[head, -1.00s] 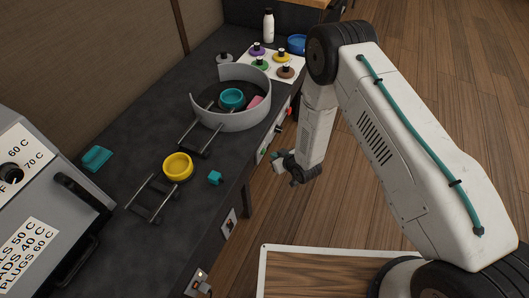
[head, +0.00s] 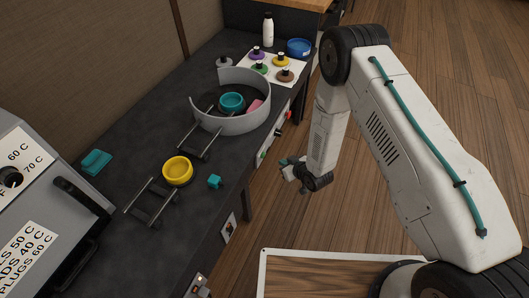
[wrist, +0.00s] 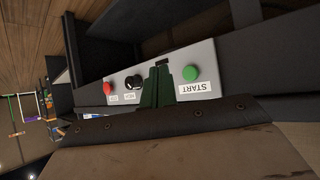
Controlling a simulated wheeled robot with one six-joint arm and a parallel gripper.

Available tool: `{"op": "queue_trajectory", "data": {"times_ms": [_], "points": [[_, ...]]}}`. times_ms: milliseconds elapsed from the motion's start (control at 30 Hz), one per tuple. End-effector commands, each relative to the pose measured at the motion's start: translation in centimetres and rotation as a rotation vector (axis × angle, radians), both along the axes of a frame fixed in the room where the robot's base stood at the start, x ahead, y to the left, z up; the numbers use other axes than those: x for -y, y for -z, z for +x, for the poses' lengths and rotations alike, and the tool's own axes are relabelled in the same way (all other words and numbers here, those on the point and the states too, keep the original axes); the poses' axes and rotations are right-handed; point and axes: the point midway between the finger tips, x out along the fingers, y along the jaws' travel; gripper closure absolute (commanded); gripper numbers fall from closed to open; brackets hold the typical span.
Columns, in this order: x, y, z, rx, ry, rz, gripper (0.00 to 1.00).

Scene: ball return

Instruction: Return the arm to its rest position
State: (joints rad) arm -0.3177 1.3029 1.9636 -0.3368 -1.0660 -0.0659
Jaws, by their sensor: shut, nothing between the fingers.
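My gripper (head: 286,165) hangs off the front edge of the dark bench, over the floor, in the head view. It is empty and shut. In the wrist view its dark green fingers (wrist: 157,87) are together, in front of a light control panel (wrist: 205,58). The panel carries a green START button (wrist: 190,73), a black knob (wrist: 133,81) and a red button (wrist: 107,88). My arm is bent, with the forearm pointing down beside the bench.
The bench (head: 120,220) holds a yellow bowl (head: 177,170), a teal cube (head: 215,181), a grey curved wall (head: 240,124) around a teal bowl (head: 232,101), and a teal block (head: 96,162). A grey machine (head: 35,210) stands at left. Wooden floor (head: 330,220) lies open beneath my gripper.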

Motion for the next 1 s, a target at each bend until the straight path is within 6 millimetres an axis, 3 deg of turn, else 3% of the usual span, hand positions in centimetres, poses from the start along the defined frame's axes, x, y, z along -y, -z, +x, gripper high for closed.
{"op": "queue_trajectory", "data": {"times_ms": [233,367,500,600,767,867,1000], "points": [[0.0,0.0,0.0,-0.003,0.001,-0.001,1.00],[0.6,1.2,-0.7,-0.060,0.003,-0.042,1.00],[2.7,4.0,-3.9,-0.228,0.018,-0.156,1.00],[4.4,4.5,-6.0,-0.357,0.037,-0.247,1.00],[7.2,1.0,-7.2,-0.522,0.086,-0.372,1.00],[8.9,-2.5,-7.6,-0.610,0.126,-0.434,1.00],[11.3,-8.9,-8.3,-0.725,0.190,-0.501,1.00]]}}
